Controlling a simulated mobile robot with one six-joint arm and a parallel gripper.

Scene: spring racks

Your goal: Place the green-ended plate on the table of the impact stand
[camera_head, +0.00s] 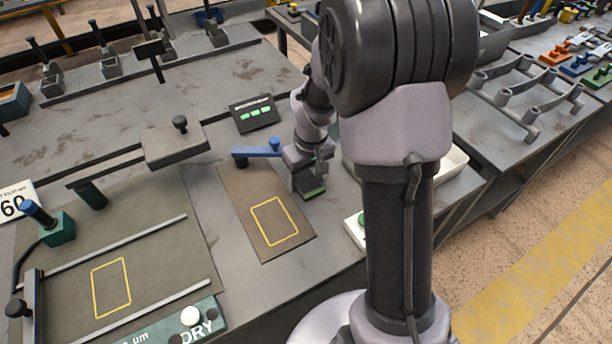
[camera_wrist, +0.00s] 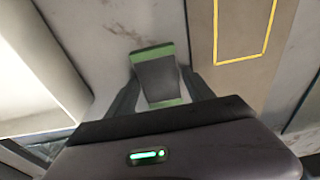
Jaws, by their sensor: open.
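The green-ended plate (camera_wrist: 157,78) is grey with a green band at each end. In the wrist view it lies between the two fingers of my open gripper (camera_wrist: 161,82).
Another yellow-outlined panel (camera_head: 150,285) lies between metal rails at the left, near a DRY sign (camera_head: 203,327). A small display (camera_head: 254,114) stands behind the blue lever. A white tray (camera_head: 452,165) is right of my arm. Racks (camera_head: 525,95) stand at the right.

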